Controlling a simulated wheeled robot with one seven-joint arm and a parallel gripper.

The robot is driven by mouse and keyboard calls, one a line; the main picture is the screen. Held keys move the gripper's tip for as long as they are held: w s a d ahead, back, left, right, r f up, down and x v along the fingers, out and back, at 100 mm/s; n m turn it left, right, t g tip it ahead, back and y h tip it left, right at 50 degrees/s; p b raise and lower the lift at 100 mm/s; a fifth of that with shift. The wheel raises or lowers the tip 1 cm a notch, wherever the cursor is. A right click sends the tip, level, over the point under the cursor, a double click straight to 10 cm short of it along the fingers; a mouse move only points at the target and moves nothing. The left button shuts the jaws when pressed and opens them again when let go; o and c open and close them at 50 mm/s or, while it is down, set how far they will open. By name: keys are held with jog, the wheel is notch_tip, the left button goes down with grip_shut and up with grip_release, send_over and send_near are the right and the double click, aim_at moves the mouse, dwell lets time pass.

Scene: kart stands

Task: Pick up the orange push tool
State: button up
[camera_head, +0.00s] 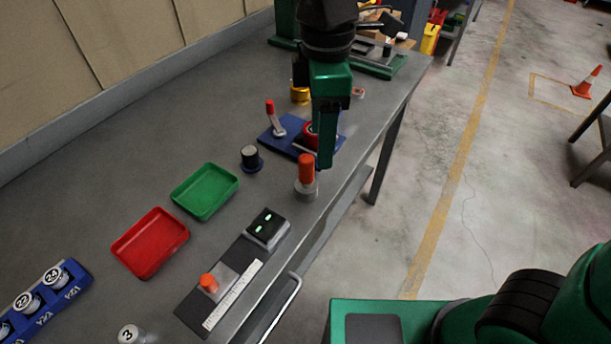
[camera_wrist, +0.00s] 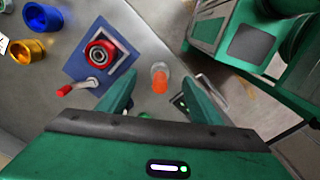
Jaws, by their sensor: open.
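The orange push tool (camera_head: 306,168) stands upright in a round grey base (camera_head: 306,191) near the bench's front edge. Its orange end also shows in the wrist view (camera_wrist: 160,84), between my fingers. My gripper (camera_head: 325,158) points down just behind and to the right of the tool in the head view. In the wrist view my open gripper (camera_wrist: 158,76) has one finger on each side of the tool, with gaps on both sides. No contact shows. In the head view one finger largely hides the other.
A blue fixture (camera_head: 272,142) with a red-handled lever and red ring stands close behind the tool. A black box with green lights (camera_head: 267,227) is in front. A second orange knob (camera_head: 209,283), green tray (camera_head: 204,168) and red tray (camera_head: 131,258) lie left.

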aim_at(305, 160)
jog(key=a, duration=0.1)
jog(key=s+a+n, duration=0.1)
jog(key=shift+s+a+f, duration=0.15)
jog(key=shift+a, duration=0.2)
notch_tip(305, 160, down, 4)
jog(key=shift+f, duration=0.2)
jog(key=shift+w+f, duration=0.2)
jog(key=shift+f, duration=1.3)
jog(key=shift+w+f, duration=0.2)
jog(key=shift+f, duration=1.3)
jog(key=c, duration=1.2)
